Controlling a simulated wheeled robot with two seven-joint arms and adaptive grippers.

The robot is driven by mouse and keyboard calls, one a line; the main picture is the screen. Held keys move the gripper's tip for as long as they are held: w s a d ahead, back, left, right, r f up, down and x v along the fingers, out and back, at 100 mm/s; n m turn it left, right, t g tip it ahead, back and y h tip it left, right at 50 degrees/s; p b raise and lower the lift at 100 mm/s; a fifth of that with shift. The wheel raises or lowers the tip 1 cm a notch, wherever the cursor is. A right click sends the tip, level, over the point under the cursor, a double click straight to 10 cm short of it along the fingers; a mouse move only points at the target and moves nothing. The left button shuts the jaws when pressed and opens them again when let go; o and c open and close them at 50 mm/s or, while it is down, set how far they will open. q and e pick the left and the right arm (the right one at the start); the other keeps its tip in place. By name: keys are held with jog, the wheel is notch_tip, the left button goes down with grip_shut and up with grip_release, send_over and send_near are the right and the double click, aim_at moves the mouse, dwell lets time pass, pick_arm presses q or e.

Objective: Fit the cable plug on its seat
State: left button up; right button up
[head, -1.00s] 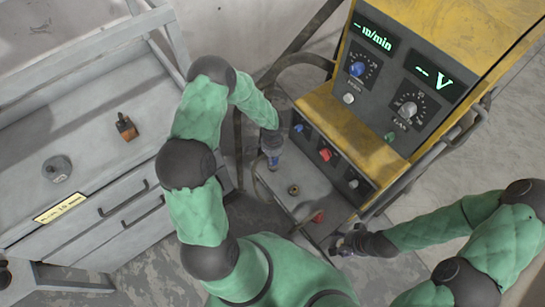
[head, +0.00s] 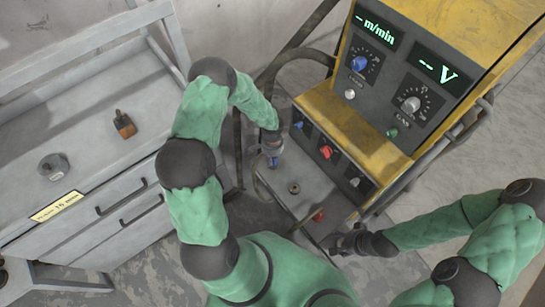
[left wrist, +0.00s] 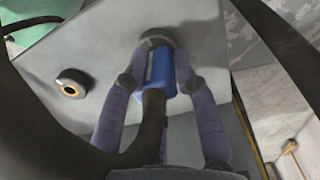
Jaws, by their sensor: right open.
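The blue cable plug (left wrist: 161,72) stands between the two fingers of my left gripper (left wrist: 162,62) in the left wrist view. The fingers are shut on it, and its black cable (left wrist: 150,125) bends back toward the camera. The plug's far end meets a dark round seat (left wrist: 157,38) on the grey plate; how deep it sits cannot be told. In the head view my left gripper (head: 272,147) points down at the left part of this plate. My right gripper (head: 338,243) is open and empty near the plate's lower right corner.
A second round seat with a brass centre (left wrist: 71,88) is on the plate, beside the held plug. A red part (head: 318,215) is at the plate's lower edge. The yellow machine (head: 370,140) rises behind. A grey workbench (head: 85,165) at left carries two small parts.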

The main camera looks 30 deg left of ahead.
pick_arm(q)
jog(key=shift+o, duration=1.3)
jog(key=shift+r, duration=0.1)
notch_tip(320, 180, up, 12)
jog(key=shift+f, duration=0.1)
jog(key=shift+w, duration=0.1)
